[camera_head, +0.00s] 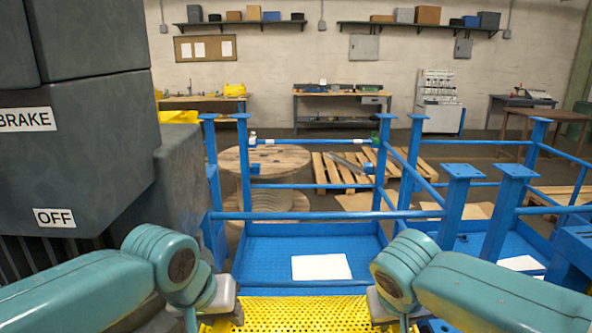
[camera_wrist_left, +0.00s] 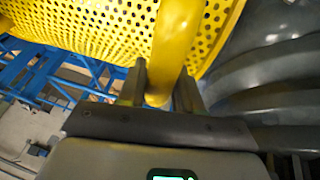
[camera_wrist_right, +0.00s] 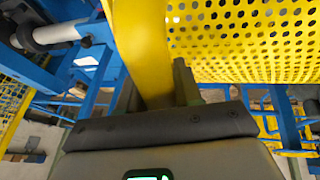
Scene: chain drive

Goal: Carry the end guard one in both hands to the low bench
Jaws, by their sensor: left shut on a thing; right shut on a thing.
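The end guard, a yellow perforated panel (camera_head: 295,313), shows at the bottom middle of the head view, between my two arms; its lower part is cut off. My left gripper (camera_wrist_left: 160,92) is shut on a yellow bar of the guard (camera_wrist_left: 180,40), with a finger on each side. My right gripper (camera_wrist_right: 160,90) is shut on a yellow strip of the guard (camera_wrist_right: 140,45); its left finger is partly hidden. In the head view the fingertips of both grippers are out of sight. I cannot tell which bench is the low bench.
A blue railed frame (camera_head: 310,215) stands ahead, with a white sheet (camera_head: 321,267) on its blue floor. Grey BRAKE and OFF blocks (camera_head: 75,150) crowd the left. A wooden spool (camera_head: 265,162) and pallets (camera_head: 345,170) lie beyond. Wood-topped benches (camera_head: 342,94) line the back wall.

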